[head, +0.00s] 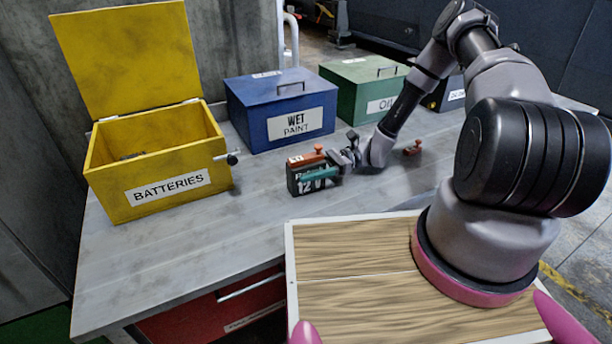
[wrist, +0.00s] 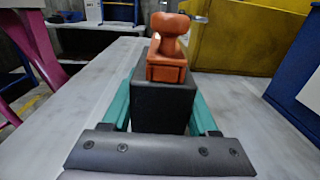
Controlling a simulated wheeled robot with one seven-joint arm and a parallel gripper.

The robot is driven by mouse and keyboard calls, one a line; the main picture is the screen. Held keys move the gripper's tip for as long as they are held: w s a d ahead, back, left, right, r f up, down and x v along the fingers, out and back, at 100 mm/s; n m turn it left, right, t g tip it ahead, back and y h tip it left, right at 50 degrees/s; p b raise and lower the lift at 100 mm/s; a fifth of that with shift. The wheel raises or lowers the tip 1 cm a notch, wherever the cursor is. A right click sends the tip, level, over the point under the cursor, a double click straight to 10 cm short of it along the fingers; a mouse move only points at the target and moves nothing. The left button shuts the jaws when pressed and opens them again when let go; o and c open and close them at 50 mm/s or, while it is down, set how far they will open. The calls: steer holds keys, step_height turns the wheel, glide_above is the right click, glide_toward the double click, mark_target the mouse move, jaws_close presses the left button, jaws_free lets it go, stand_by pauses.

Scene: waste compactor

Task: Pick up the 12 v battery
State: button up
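The 12 V battery (head: 304,188) is a dark block marked "12 V" with orange terminal parts on top. It stands upright on the grey table, and its dark side (wrist: 163,108) and orange terminal (wrist: 168,50) fill the middle of the wrist view. My gripper (head: 322,175) is low at the battery, its teal fingers one on each side. The fingers (wrist: 160,105) lie close along the battery's sides in the wrist view. I cannot tell whether they press on it or leave a small gap.
An open yellow box labelled BATTERIES (head: 200,182) stands at the left of the table (head: 240,230). A blue WET PAINT box (head: 265,122) and a green box (head: 350,98) stand behind. A small red-orange object (head: 412,151) lies right of my gripper.

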jaws_close()
steer(key=shift+r, duration=0.1)
